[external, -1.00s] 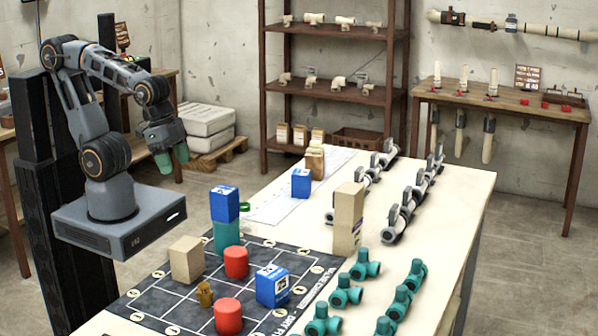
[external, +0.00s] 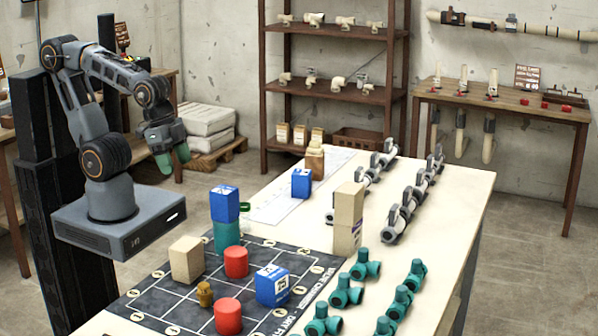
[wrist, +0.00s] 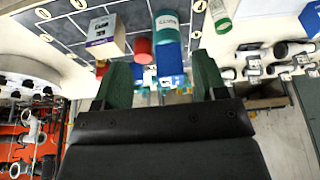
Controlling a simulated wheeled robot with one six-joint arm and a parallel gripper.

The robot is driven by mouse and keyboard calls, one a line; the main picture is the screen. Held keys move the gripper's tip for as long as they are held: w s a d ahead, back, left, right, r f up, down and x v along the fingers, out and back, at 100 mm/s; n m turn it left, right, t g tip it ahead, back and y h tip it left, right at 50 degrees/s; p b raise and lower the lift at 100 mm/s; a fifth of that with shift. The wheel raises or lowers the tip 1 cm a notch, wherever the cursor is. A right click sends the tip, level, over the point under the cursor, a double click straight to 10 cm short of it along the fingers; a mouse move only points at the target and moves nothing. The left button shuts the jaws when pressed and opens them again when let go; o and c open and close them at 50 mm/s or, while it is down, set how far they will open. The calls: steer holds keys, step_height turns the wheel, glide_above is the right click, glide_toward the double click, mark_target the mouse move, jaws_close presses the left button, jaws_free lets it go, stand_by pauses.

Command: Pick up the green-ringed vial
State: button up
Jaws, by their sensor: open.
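The green-ringed vial shows at the top of the wrist view as a pale tube with a green ring (wrist: 223,24), lying beyond and to the right of my fingers. In the external view only its green rim (external: 244,207) shows clearly, just right of a stacked blue box and teal cylinder that hide part of it. My gripper (external: 172,160) is open and empty, left of the table and apart from the vial. In the wrist view its two green fingers (wrist: 163,82) stand apart, with nothing held between them.
A blue box (external: 224,204) sits on a teal cylinder (external: 227,237) close to the vial. A tan box (external: 187,260), red cylinders (external: 236,262) and another blue box (external: 272,285) stand on the dark grid mat (external: 150,308). Teal pipe fittings (external: 365,264) line the right.

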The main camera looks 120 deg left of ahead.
steer(key=s+a+f+n+h+b, duration=0.2)
steer(key=a+f+n+b, duration=0.5)
steer(key=a+f+n, duration=0.15)
steer(key=s+a+f+n+h+b, duration=0.2)
steer(key=a+f+n+b, duration=0.55)
steer(key=f, duration=0.25)
steer(key=n+t+h, duration=0.3)
steer(key=n+t, duration=0.5)
steer(key=n, duration=0.6)
glide_toward(245, 216)
steer(key=w+f+b, duration=0.2)
steer(key=shift+d+f, duration=0.15)
steer(key=shift+f, duration=0.2)
steer(key=shift+b+x, duration=0.95)
steer(key=shift+x, duration=2.1)
steer(key=shift+r, duration=0.2)
steer(key=shift+c, duration=0.5)
steer(key=c, duration=0.9)
